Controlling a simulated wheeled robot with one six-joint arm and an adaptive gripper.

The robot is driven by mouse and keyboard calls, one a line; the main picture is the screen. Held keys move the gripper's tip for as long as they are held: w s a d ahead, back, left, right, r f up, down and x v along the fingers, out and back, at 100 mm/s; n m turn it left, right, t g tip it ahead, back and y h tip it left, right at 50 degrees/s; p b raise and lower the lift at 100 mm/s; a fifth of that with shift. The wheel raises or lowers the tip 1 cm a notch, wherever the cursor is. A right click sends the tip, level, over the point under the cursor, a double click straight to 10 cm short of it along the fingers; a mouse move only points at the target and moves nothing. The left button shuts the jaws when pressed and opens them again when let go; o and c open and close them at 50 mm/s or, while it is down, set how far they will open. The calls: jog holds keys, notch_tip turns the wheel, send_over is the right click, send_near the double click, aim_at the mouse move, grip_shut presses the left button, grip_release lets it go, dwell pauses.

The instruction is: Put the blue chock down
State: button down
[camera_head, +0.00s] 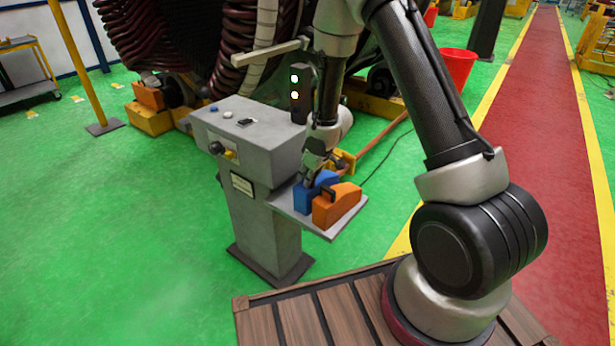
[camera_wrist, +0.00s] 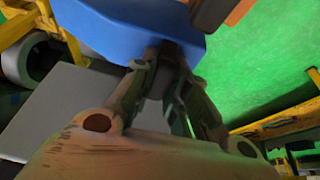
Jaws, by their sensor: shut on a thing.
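The blue chock (camera_head: 314,192) is at the small grey shelf (camera_head: 299,213) on the side of the grey control pedestal. My gripper (camera_head: 311,178) reaches down from above and is shut on the chock. In the wrist view the blue chock (camera_wrist: 125,28) fills the top, with the fingertips (camera_wrist: 168,50) closed on its near edge. The grey shelf (camera_wrist: 70,105) shows beneath it. I cannot tell whether the chock's underside touches the shelf.
An orange chock (camera_head: 335,203) sits on the shelf close beside the blue one. The pedestal (camera_head: 253,150) carries buttons and a signal light (camera_head: 296,95). The large wound stator and a red bucket (camera_head: 457,68) stand behind. Open green floor (camera_head: 110,230) lies to the left.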

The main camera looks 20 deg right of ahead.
jog(key=shift+f, duration=0.1)
jog(key=c, duration=1.6)
grip_release()
jog(key=shift+c, duration=0.2)
jog(key=shift+o, duration=1.1)
